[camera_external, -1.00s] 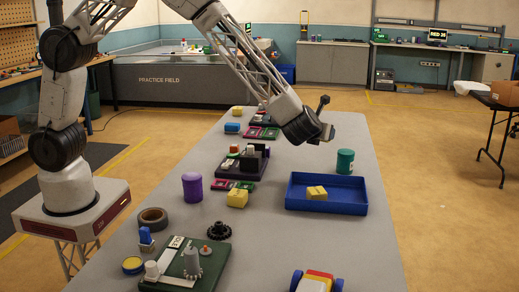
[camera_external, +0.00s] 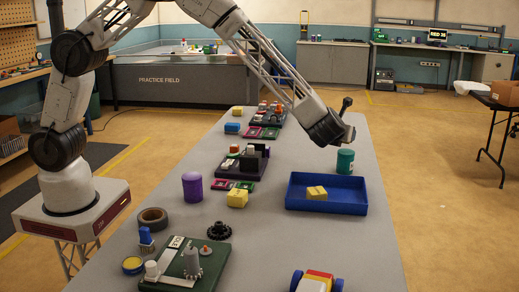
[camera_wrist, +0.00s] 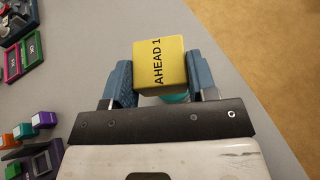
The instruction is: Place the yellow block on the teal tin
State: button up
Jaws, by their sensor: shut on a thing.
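My gripper (camera_wrist: 160,76) is shut on a yellow block (camera_wrist: 160,52) marked "AHEAD 1", with one blue-grey finger on each side of it. In the external view my gripper (camera_external: 347,136) hangs just above the teal tin (camera_external: 345,163), and the block is hidden there. The tin stands upright on the grey table behind the blue tray. In the wrist view a bit of the teal tin (camera_wrist: 176,98) shows below the block, and the rest is hidden. I cannot tell whether block and tin touch.
A blue tray (camera_external: 325,207) with yellow blocks (camera_external: 317,193) is in front of the tin. Another yellow block (camera_external: 237,199) and a purple cylinder (camera_external: 192,187) stand left of it. The table's right edge is close to the tin.

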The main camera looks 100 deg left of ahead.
jog(key=shift+w+a+f, duration=0.1)
jog(key=shift+w+f, duration=0.2)
jog(key=shift+w, duration=0.15)
jog(key=shift+f, duration=1.5)
jog(key=shift+f, duration=0.15)
jog(key=o, duration=0.9)
jog(key=shift+o, duration=0.2)
jog(key=shift+r, duration=0.2)
jog(key=v, duration=1.2)
